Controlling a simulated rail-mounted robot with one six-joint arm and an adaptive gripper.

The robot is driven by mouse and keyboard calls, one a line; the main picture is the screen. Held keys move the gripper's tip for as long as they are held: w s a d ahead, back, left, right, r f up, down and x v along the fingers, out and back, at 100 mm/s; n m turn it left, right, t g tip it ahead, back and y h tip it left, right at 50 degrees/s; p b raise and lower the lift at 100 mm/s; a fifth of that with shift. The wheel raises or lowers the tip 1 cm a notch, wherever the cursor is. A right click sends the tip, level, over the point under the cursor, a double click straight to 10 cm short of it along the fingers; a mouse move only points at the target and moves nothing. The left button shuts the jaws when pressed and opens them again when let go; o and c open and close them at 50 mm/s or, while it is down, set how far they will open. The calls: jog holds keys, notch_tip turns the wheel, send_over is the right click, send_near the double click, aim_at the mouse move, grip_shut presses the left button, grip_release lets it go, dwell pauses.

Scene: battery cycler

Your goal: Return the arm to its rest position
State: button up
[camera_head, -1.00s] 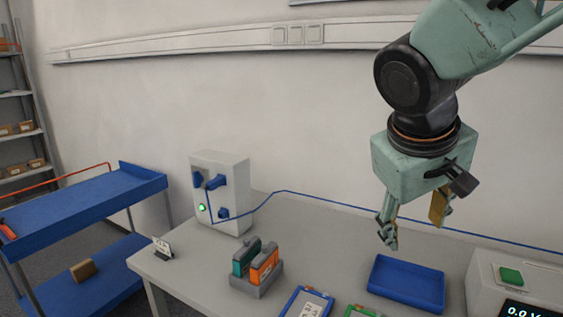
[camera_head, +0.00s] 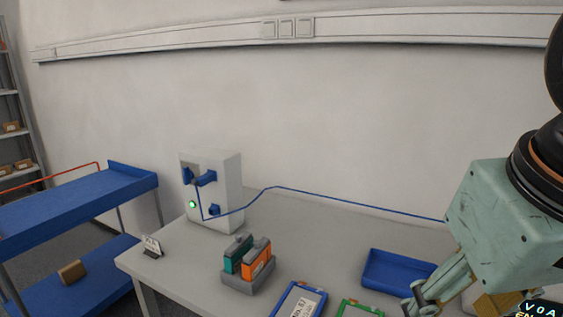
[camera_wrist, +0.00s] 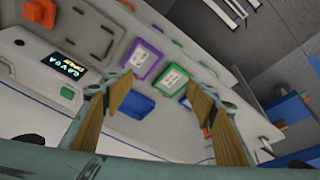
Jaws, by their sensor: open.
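My gripper (camera_head: 462,298) is at the lower right of the head view, on the near side of the blue tray in the picture. Its wrist housing and part of the arm run out of the right edge. In the wrist view, the two brown-padded fingers of my gripper (camera_wrist: 160,95) stand wide apart with nothing between them. The table surface and the blue tray (camera_wrist: 136,104) show beyond the gap, some way off. My gripper touches nothing that I can see.
A white box with blue fittings and a green light (camera_head: 225,190) stands at the table's back left, its blue cable running right. A grey holder (camera_head: 238,284) bears teal and orange blocks. The blue tray (camera_head: 385,283) and framed cards (camera_head: 298,300) lie nearby. A blue cart (camera_head: 85,196) stands left.

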jog(key=shift+s+a+f+y, duration=0.15)
jog(key=shift+s+a, duration=0.1)
jog(key=shift+s, duration=0.3)
jog(key=shift+s+a+f+y, duration=0.15)
jog(key=shift+s+a, duration=0.1)
jog(key=shift+s, duration=0.35)
jog(key=shift+s+a+f+y, duration=0.15)
jog(key=shift+s+a, duration=0.1)
jog(key=shift+s, duration=0.3)
jog(key=shift+f, duration=0.15)
jog(key=shift+f+b, duration=0.5)
jog(key=shift+b, duration=0.3)
jog(key=shift+r, duration=0.15)
notch_tip(320, 180, up, 5)
jog(key=p, duration=0.5)
jog(key=shift+r+p, duration=0.15)
jog(key=shift+p, duration=0.15)
jog(key=shift+m, duration=0.3)
